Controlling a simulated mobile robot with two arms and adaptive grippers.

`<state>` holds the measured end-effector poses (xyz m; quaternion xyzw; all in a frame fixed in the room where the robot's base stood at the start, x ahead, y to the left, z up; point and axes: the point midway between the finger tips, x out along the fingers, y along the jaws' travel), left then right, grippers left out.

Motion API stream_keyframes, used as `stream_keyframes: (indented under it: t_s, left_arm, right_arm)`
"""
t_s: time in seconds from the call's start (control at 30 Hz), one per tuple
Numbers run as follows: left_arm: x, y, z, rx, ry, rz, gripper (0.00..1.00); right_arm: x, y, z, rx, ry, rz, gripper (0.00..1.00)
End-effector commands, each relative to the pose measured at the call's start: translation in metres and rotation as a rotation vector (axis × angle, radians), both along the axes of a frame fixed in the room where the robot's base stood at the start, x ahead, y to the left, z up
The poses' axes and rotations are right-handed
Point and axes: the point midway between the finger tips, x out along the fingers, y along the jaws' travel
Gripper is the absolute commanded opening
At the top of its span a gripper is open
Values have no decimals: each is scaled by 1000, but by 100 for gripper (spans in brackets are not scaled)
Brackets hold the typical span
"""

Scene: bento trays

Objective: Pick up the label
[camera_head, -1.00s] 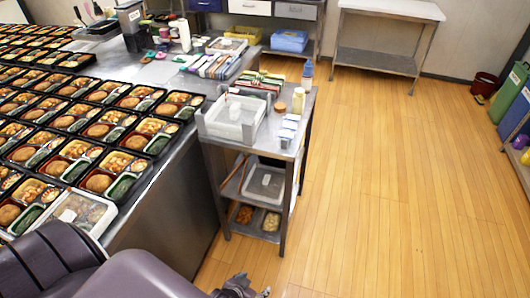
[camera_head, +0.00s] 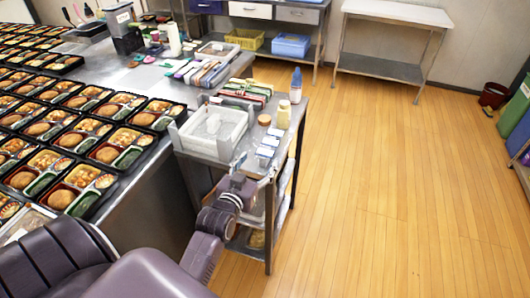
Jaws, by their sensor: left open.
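Small white-and-blue stacks that look like labels (camera_head: 268,147) lie in a row on top of the metal side cart (camera_head: 284,160). I cannot tell which single label is meant. My left gripper (camera_head: 254,170) is open at the cart's near edge, just in front of the nearest stack. Its fingers point up toward the stacks in the picture, and nothing shows between them. I cannot tell whether they touch anything. My left arm hides part of the cart's front and its lower shelves. My right gripper is not in view.
A white bin (camera_head: 213,133) stands left of the stacks. A small jar (camera_head: 264,119), a yellowish bottle (camera_head: 283,114) and a blue-capped bottle (camera_head: 296,87) stand behind them. Many bento trays (camera_head: 159,115) cover the table at left. The wooden floor (camera_head: 390,190) at right is clear.

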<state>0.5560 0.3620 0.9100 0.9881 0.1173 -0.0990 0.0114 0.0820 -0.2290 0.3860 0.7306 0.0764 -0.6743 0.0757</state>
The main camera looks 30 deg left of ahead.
Motion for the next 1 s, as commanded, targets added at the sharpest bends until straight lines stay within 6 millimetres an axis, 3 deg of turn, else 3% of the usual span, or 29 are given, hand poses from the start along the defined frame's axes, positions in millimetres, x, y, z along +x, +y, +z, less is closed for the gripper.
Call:
stream_keyframes:
  t_s: [0.17,0.37,0.7,0.93,1.0]
  left_arm:
    - [21,4,-1,0,0,0,62]
    - [43,9,-8,-1,0,0,62]
    - [48,11,-10,-1,2,-1,62]
    - [48,11,-10,-1,2,-1,37]
    - [47,10,-10,-1,2,-1,34]
  right_arm:
    - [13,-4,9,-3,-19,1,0]
    - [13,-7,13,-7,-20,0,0]
    - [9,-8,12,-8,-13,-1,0]
    - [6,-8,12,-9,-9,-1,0]
    - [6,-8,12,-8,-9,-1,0]
